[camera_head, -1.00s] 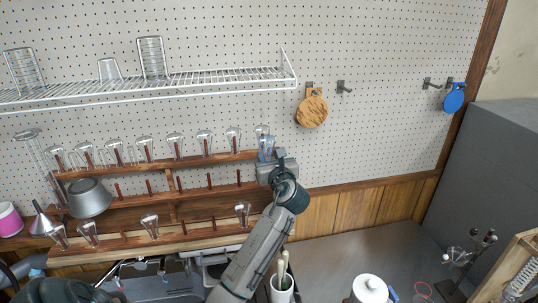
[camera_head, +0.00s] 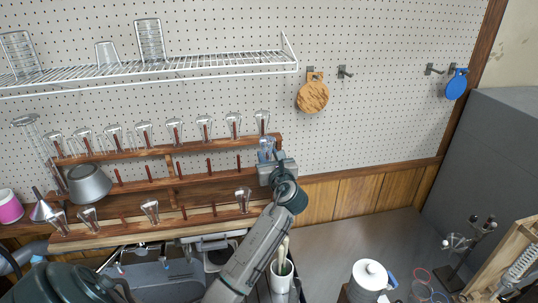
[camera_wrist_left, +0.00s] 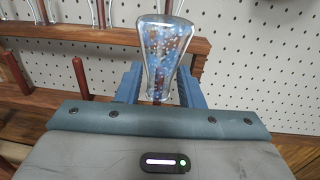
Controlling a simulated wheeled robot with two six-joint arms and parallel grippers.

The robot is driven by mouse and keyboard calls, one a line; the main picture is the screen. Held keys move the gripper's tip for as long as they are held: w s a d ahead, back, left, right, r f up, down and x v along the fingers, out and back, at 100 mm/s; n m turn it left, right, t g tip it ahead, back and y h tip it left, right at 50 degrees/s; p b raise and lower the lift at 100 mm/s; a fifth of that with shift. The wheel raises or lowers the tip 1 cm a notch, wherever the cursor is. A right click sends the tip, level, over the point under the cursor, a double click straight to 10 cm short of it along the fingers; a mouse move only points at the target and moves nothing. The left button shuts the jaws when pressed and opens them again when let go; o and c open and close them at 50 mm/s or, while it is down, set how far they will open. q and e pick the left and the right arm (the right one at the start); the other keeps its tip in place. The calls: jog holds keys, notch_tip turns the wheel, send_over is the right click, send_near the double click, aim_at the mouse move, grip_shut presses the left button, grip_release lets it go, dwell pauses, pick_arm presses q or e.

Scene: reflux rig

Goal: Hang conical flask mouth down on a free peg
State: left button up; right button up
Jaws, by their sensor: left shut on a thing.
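My left gripper (camera_head: 267,150) is shut on a clear conical flask (camera_wrist_left: 163,45), held wide base up and mouth down between the blue fingers. It is at the right end of the wooden peg rack (camera_head: 222,190), just below the top row. Bare pegs stand on the middle row, such as one peg (camera_head: 238,161) left of the gripper, also seen in the left wrist view (camera_wrist_left: 80,78). My right gripper is not in view.
The bottom row holds several more, such as a flask (camera_head: 243,199). A grey metal vessel (camera_head: 88,184) stands at the left. A wire shelf (camera_head: 200,68) is above.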

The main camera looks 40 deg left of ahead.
pick_arm(q)
jog(key=shift+f, duration=0.3)
dwell(0.4)
jog(key=shift+f, duration=0.65)
jog(key=o, duration=1.1)
jog(key=b+v, duration=0.4)
jog(key=v, duration=0.7)
jog(key=shift+b, duration=0.35)
